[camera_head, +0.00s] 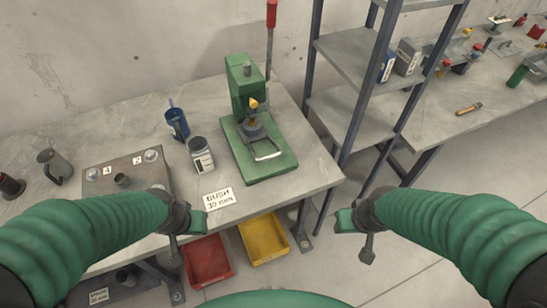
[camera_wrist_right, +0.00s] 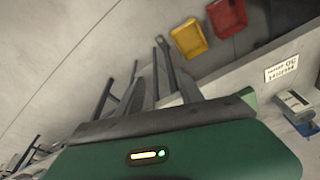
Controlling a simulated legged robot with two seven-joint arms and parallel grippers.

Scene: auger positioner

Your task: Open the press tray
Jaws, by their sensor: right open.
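A green press (camera_head: 246,90) stands on the workbench, with a lever with a red grip (camera_head: 271,14) rising behind it. Its flat green base (camera_head: 272,168) carries a pale U-shaped metal handle (camera_head: 267,152) at the front, below the press head. I cannot tell whether this handle belongs to the tray or how far the tray is pushed in. My right gripper (camera_head: 354,230) is open and empty, in front of the bench and right of the press. My left gripper (camera_head: 188,228) is near the bench's front edge, left of the press, with nothing visible in it. Both are apart from the press.
A jar (camera_head: 201,158) and a blue cup (camera_head: 177,124) stand left of the press. A "BUSH 30 mm" card (camera_head: 219,199) lies in front. Red (camera_head: 208,262) and yellow (camera_head: 264,239) bins sit below the bench edge. A shelf rack (camera_head: 352,116) stands close on the right.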

